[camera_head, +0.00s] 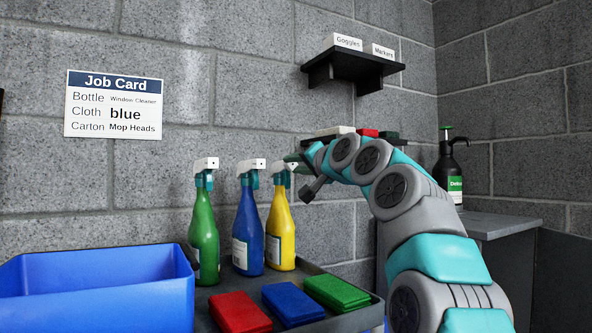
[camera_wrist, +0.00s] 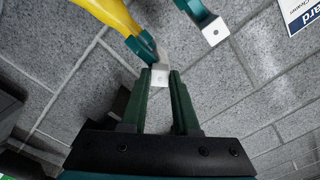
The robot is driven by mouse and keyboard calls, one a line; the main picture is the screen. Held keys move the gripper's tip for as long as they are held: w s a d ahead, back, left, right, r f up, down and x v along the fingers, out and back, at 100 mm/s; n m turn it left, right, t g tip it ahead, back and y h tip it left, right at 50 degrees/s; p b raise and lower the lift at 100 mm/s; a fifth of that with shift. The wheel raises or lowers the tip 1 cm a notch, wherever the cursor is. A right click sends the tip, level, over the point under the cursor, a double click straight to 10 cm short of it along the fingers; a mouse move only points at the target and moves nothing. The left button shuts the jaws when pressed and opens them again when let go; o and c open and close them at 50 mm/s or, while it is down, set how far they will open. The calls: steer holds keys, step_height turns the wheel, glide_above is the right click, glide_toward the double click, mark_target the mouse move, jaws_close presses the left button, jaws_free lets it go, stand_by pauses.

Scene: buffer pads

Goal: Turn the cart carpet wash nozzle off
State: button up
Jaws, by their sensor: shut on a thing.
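Three spray bottles stand upright on the dark cart (camera_head: 365,312): a green bottle (camera_head: 204,235), a blue bottle (camera_head: 248,228) and a yellow bottle (camera_head: 281,230). Each has a teal neck and a white nozzle tip. I cannot read their labels, so I cannot tell which holds carpet wash. My gripper (camera_head: 296,163) is at the head of the yellow bottle. In the wrist view its two green fingers (camera_wrist: 160,78) are shut on the white nozzle (camera_wrist: 160,73) of the yellow bottle (camera_wrist: 107,14). Another white nozzle (camera_wrist: 214,32) is apart from the fingers.
A blue bin (camera_head: 95,290) is at the left. Red (camera_head: 240,312), blue (camera_head: 293,302) and green (camera_head: 336,292) cloths lie in front of the bottles. A shelf (camera_head: 352,67) with Goggles and Markers signs is above. A black pump bottle (camera_head: 448,170) stands at the right.

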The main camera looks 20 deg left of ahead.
steer(key=shift+w+f+n+b, duration=0.15)
steer(key=shift+n+b, duration=0.15)
steer(key=shift+n, duration=0.8)
steer(key=n, duration=0.3)
steer(key=shift+p, duration=0.3)
steer(key=shift+n+p, duration=1.05)
steer(key=shift+n, duration=1.45)
steer(key=o, duration=0.7)
steer(key=shift+s, duration=0.2)
